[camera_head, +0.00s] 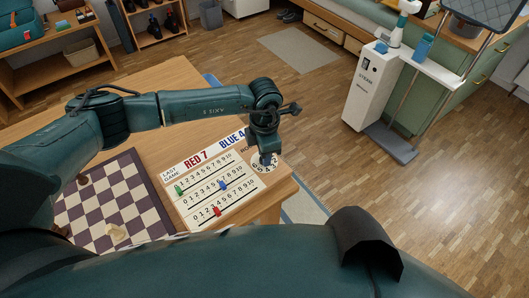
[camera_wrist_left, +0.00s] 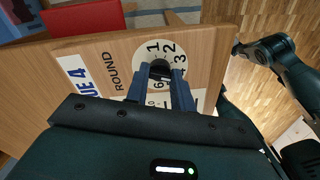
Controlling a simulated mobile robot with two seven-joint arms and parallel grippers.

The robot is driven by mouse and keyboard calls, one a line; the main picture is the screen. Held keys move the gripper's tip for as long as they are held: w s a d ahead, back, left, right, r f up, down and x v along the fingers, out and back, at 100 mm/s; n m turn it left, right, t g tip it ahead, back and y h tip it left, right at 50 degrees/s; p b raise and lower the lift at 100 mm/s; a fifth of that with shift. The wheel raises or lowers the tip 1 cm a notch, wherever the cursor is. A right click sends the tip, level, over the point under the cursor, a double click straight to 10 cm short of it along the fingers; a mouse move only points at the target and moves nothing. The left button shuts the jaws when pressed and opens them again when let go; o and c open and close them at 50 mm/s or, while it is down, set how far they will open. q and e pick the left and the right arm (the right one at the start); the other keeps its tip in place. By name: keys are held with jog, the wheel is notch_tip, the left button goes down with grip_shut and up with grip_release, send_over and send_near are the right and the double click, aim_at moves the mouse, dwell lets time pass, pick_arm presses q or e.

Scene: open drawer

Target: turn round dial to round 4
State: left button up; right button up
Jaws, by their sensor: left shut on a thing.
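The round dial (camera_head: 264,167) is a pale disc with black numbers at the right corner of the scoreboard. In the left wrist view the dial (camera_wrist_left: 151,45) shows 1, 2, 3, 4 and 6 around a dark knob (camera_wrist_left: 160,66), beside the word ROUND. My left gripper (camera_head: 265,157) points down over the dial, its two fingers (camera_wrist_left: 161,80) shut on the knob. The fingers hide part of the number ring, and I see no clear pointer mark. Part of my right arm shows at the right of the left wrist view; its gripper is not clearly visible.
The scoreboard (camera_head: 207,208) has green, blue and red sliders and reads RED 7 and BLUE 4. A chessboard (camera_head: 108,203) lies to its left on the wooden table (camera_head: 160,82). A white device on a stand (camera_head: 371,88) stands beyond, across open floor.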

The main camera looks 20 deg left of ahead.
pick_arm(q)
jog(key=o, duration=1)
jog(key=shift+r, duration=0.1)
notch_tip(320, 180, up, 13)
jog(key=b, duration=0.1)
jog(key=shift+s, duration=0.1)
dwell(0.4)
